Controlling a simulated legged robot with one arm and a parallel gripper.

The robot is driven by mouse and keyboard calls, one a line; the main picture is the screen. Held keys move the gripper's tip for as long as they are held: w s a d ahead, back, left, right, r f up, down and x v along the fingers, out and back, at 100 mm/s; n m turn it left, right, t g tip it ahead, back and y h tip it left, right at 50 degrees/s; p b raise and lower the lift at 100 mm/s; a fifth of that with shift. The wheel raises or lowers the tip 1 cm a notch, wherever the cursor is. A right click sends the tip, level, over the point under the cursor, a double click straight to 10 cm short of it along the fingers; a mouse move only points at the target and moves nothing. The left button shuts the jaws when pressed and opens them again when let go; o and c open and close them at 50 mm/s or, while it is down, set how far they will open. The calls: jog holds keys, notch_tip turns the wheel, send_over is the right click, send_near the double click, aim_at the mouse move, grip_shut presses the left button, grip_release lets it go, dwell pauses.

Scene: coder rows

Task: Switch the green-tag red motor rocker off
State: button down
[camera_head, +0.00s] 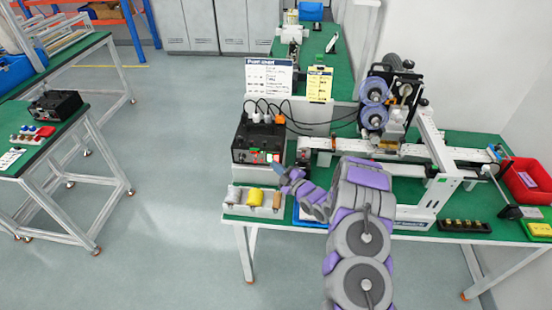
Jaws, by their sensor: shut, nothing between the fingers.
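A black control box (258,133) stands on the green table left of the labelling machine, with cables and plugs on its top. Its front face carries small red and green marks (256,157) low down; which mark is the red motor rocker, and its position, are too small to tell. My gripper (279,170) is shut and empty, just in front of the lower right of that face. I cannot tell whether it touches the box. My arm comes in from the lower right and hides part of the table.
The labelling machine (385,120) with purple reels fills the table's middle. A red bin (528,180) is at the right. A second black box (55,105) stands on the left table. Floor between the tables is free.

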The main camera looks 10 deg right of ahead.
jog(key=shift+w+d, duration=0.1)
jog(key=shift+w+r, duration=0.15)
jog(key=shift+w, duration=0.05)
jog(key=shift+w+d, duration=0.1)
jog(key=shift+w, duration=0.2)
dwell(0.7)
jog(key=shift+s, duration=0.15)
jog(key=shift+s+a, duration=0.2)
jog(key=shift+s, duration=0.35)
jog(key=shift+s+a+f, duration=0.15)
jog(key=shift+s+a, duration=0.1)
jog(key=shift+s, duration=0.55)
jog(key=shift+s+a+f, duration=0.15)
jog(key=shift+s+a, duration=0.15)
jog(key=shift+s, duration=0.5)
jog(key=shift+s+a+f, duration=0.15)
jog(key=shift+s+a, duration=0.1)
jog(key=shift+s, duration=0.55)
